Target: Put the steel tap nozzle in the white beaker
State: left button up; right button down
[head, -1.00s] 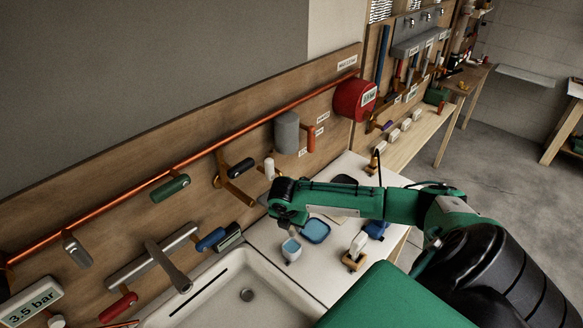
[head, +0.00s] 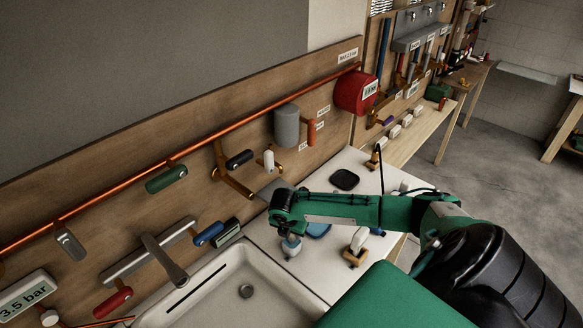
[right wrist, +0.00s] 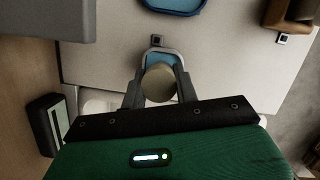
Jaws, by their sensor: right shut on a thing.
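My right gripper (right wrist: 158,90) is shut on the steel tap nozzle (right wrist: 158,83), which looks like a short, dull round piece between the fingers in the right wrist view. The white beaker (head: 291,248), with a blue inside, stands on the white counter below my right gripper in the head view. In the right wrist view the beaker's rim (right wrist: 177,58) shows just beyond the nozzle, which overlaps it. I cannot tell whether the nozzle's lower end is above or inside the rim. The fingers and nozzle are hard to make out in the head view. My left gripper is not in view.
A blue tray (right wrist: 173,5) lies close beyond the beaker. A black dish (head: 345,179) and a white-topped fitting (head: 358,242) are on the counter (head: 330,276). The sink (head: 222,292) is to the left. Wall pipes and valves stand behind.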

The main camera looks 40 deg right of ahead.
jog(key=shift+f, duration=0.5)
dwell(0.4)
jog(key=c, duration=1)
grip_release()
jog(key=b+v, duration=0.4)
jog(key=v, duration=0.9)
jog(key=shift+r, duration=0.4)
jog(key=shift+s, duration=0.1)
